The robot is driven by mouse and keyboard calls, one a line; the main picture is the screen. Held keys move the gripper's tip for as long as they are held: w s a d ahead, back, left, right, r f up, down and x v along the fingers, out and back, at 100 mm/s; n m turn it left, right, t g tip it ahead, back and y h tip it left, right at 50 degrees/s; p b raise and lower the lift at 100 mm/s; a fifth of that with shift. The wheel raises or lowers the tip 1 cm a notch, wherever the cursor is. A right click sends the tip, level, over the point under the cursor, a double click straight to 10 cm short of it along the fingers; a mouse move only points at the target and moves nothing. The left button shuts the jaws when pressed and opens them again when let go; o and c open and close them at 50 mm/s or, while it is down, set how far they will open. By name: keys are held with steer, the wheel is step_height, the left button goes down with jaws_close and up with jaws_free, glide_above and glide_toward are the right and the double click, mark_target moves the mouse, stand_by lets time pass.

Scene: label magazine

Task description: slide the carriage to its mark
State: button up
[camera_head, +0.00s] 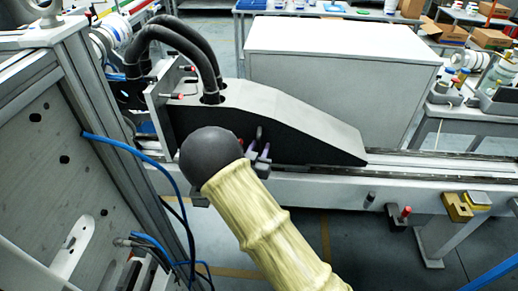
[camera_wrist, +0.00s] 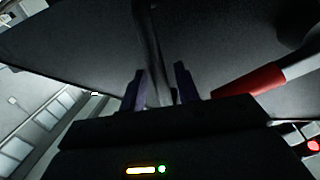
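The carriage (camera_head: 275,112), a grey-topped wedge with a black side, sits on the rail (camera_head: 420,165) left of the picture's middle. Its dark side fills the top of the wrist view (camera_wrist: 80,35). A slim dark handle (camera_wrist: 152,50) stands out from that side. My gripper (camera_head: 258,150) is at the carriage's near side, partly hidden behind my arm. In the wrist view its two purple fingers (camera_wrist: 160,80) stand apart on either side of the handle, with gaps showing. I cannot make out a clear mark on the rail.
Yellow blocks (camera_head: 457,207) and a red-tipped knob (camera_head: 404,213) sit on the rail's front at right. Black hoses (camera_head: 185,40) run into the carriage top. A grey frame (camera_head: 45,130) stands at left, a white cabinet (camera_head: 340,65) behind. The rail right of the carriage looks clear.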

steer(key=b+v, duration=0.3)
steer(key=v, duration=1.4)
steer(key=shift+s, duration=0.2)
steer(key=shift+w, duration=0.1)
steer(key=w+d+r+g+y+p, duration=0.3)
steer(key=d+g+y+p, duration=0.1)
steer(key=d+g, duration=0.45)
steer(key=s+d+r+n+g+p, duration=0.1)
steer(key=s+d+r+g, duration=0.2)
steer(key=s+d, duration=0.3)
steer(key=s+d+r+n+g+p, duration=0.1)
steer(key=s+d+r+g+p, duration=0.1)
steer(key=s+d, duration=0.5)
steer(key=shift+s+d+r+n+g, duration=0.2)
steer(key=shift+d+r+n+g, duration=0.1)
steer(key=shift+d+r+g, duration=0.45)
steer(key=shift+o, duration=0.5)
steer(key=shift+f, duration=0.1)
